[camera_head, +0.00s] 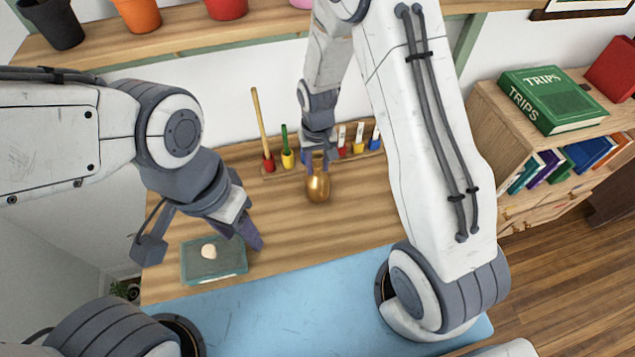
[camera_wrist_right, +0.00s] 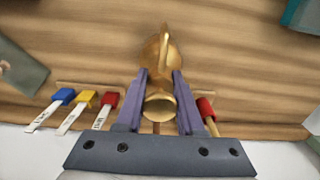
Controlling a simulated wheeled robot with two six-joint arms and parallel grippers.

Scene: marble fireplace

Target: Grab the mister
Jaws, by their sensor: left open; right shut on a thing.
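The mister (camera_head: 318,187) is a shiny brass-coloured vessel on the wooden table, in the middle of the head view. It also shows in the right wrist view (camera_wrist_right: 160,60), where its body sits between the two purple fingers. My right gripper (camera_head: 318,165) reaches down from above and is shut on the mister; it fills the middle of the right wrist view (camera_wrist_right: 160,98). I cannot tell whether the mister is clear of the tabletop. My left gripper (camera_head: 243,233) is open and empty over the table's left part, near a green tray.
A wooden rack (camera_head: 280,172) with several coloured tools stands along the table's back, close to my right gripper. A shelf with pots (camera_head: 140,15) is above. A bookcase (camera_head: 488,112) stands at the right.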

